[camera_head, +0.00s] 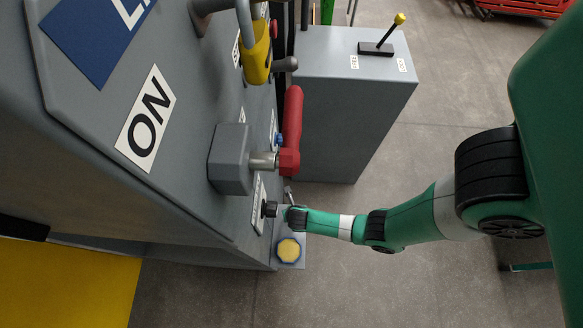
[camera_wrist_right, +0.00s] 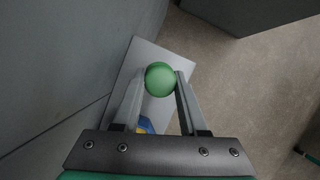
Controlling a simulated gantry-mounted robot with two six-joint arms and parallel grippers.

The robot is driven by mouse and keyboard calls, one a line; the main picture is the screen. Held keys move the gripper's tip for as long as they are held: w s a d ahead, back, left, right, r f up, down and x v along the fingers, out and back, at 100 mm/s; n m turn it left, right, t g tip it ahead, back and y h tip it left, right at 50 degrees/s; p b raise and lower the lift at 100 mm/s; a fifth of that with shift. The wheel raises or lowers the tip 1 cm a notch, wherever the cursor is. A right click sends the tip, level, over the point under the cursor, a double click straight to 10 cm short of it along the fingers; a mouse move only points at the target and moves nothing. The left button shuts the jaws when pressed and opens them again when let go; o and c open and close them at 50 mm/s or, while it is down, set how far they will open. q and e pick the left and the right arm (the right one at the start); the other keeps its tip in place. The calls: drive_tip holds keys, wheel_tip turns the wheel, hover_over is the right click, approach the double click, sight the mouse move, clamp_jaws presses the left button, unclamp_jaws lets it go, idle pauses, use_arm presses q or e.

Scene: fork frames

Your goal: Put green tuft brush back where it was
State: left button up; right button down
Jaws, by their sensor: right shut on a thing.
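In the right wrist view, a round green end (camera_wrist_right: 160,79), which looks like the green tuft brush seen end-on, sits between the fingertips of my right gripper (camera_wrist_right: 160,82). The gripper is shut on it. A light grey shelf plate (camera_wrist_right: 148,55) lies behind and below it. I cannot tell whether the brush touches the plate. In the head view my right arm reaches in from the right, its wrist (camera_head: 297,218) close to the grey panel and just above the small shelf; the brush is not clearly visible there. My left gripper is not in view.
A yellow-topped round thing (camera_head: 289,249) stands on the small grey shelf (camera_head: 298,264). A grey cabinet (camera_head: 345,120) with a lever stands behind. The floor at right is mostly clear.

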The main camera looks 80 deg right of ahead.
wheel_tip(320, 180, down, 4)
drive_tip(key=b, duration=0.3)
drive_tip(key=shift+r+b, duration=0.15)
drive_tip(key=shift+b, duration=0.2)
drive_tip(key=shift+r, duration=0.15)
drive_tip(key=shift+c, duration=2.2)
unclamp_jaws()
drive_tip(key=p+v, duration=1.2)
drive_tip(key=p, duration=0.1)
